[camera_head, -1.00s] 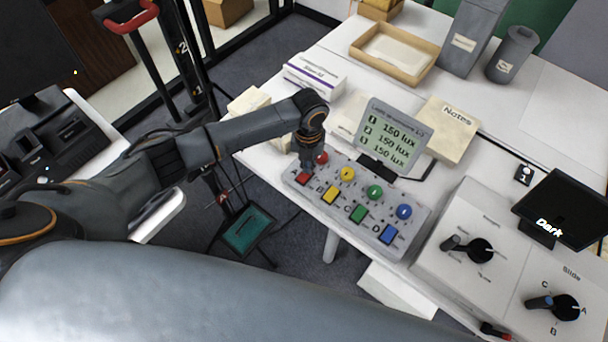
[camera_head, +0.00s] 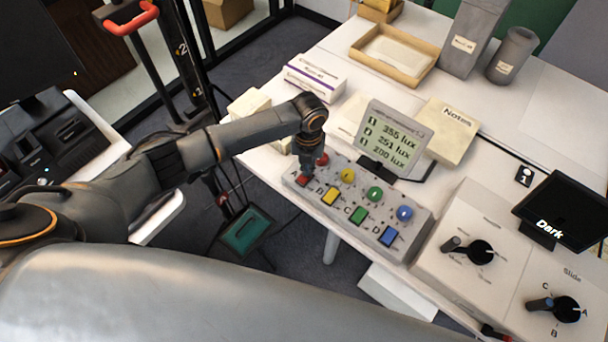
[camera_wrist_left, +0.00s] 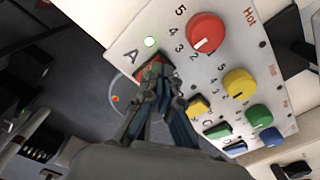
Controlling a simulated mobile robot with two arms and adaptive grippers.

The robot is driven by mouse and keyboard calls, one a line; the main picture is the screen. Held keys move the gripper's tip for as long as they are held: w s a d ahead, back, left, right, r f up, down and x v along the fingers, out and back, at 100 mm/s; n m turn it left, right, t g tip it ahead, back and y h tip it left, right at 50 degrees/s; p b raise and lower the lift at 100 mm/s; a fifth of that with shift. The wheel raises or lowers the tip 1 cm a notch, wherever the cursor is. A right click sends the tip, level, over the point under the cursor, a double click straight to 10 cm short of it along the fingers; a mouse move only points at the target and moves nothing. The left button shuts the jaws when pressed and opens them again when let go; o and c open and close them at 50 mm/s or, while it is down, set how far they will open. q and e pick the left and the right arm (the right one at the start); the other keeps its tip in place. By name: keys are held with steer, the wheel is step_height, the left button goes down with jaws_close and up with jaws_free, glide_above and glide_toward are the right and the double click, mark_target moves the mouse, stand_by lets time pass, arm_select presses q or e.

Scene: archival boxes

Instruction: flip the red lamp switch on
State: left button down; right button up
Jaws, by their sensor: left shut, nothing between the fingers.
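The red square switch (camera_head: 303,181), marked A, is at the left front of the grey control panel (camera_head: 308,196). My left gripper (camera_head: 306,171) points down at it, shut and empty. In the left wrist view its fingertips (camera_wrist_left: 157,76) are on or just over the red switch (camera_wrist_left: 150,66) and hide part of it. A small lamp (camera_wrist_left: 151,42) beside the letter A glows greenish white. A round red knob (camera_wrist_left: 206,32) sits beside the switch. The display (camera_head: 393,138) behind the panel reads about 355, 251 and 200 lux. My right gripper is not in view.
Yellow (camera_head: 330,196), green (camera_head: 358,214) and blue (camera_head: 388,235) switches follow to the right, with matching knobs behind them. A dial box (camera_head: 440,235) and a dark screen (camera_head: 565,208) stand further right. A white carton (camera_head: 315,78) lies behind my forearm.

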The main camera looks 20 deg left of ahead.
arm_select(q)
steer(key=shift+r+p, duration=2.8)
steer(key=shift+r, duration=0.5)
steer(key=shift+f, duration=0.1)
